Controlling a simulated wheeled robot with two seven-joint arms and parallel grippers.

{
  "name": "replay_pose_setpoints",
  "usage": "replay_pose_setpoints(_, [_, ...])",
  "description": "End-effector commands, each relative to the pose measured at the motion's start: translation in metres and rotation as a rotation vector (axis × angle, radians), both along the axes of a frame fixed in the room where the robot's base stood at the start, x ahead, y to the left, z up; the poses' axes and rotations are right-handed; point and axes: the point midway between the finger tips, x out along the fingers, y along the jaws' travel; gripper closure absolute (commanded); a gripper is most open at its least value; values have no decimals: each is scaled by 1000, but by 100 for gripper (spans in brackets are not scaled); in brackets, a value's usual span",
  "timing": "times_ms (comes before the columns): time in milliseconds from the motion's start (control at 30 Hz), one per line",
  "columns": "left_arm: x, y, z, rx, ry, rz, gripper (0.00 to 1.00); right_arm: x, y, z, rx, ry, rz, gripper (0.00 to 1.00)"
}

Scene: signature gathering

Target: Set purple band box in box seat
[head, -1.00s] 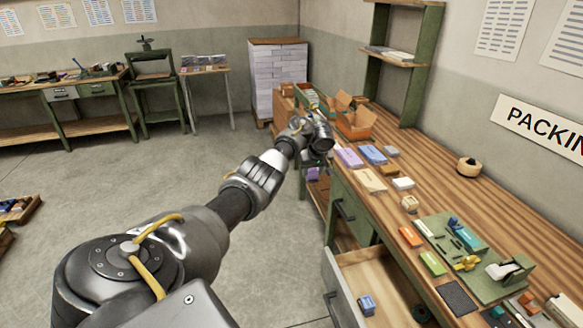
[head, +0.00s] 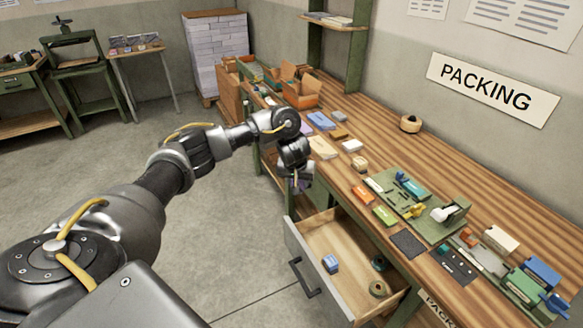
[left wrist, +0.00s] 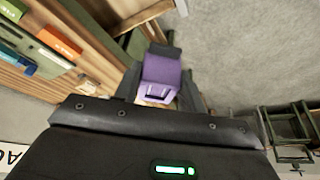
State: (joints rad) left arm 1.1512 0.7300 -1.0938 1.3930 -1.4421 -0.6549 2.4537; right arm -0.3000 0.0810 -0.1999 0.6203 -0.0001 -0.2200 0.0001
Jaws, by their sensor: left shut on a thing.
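My left gripper (head: 297,183) hangs beside the front edge of the workbench, beyond the open drawer. It is shut on a purple box (left wrist: 165,72), which sits between the grey fingers in the left wrist view, with a dark piece at its far end. In the head view only a little purple shows at the fingertips, so the box is mostly hidden. A green board (head: 410,207) with blue, yellow and white fittings lies on the bench. I cannot tell which part is the box seat. My right gripper is not in view.
The open drawer (head: 345,240) juts out from the bench and holds a blue item (head: 330,263) and rolls. An orange block (head: 362,194), a green block (head: 384,216) and a dark mat (head: 408,244) lie near the bench's front edge. The floor to the left is clear.

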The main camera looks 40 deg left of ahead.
Motion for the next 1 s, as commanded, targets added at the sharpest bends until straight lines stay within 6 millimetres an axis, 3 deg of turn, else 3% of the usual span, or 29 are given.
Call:
replay_pose_setpoints(200, [-27,-25,0,1,-3,-77,83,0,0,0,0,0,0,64])
replay_pose_setpoints(467, [-18,-78,49,1,-8,-332,83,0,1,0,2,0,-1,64])
replay_pose_setpoints(633, [-28,-124,85,3,-8,-572,83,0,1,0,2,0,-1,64])
replay_pose_setpoints(833, [-69,-173,111,0,-5,-900,83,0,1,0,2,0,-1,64])
replay_pose_setpoints(1000, [-113,-184,112,-1,-1,-1110,83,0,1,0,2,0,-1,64])
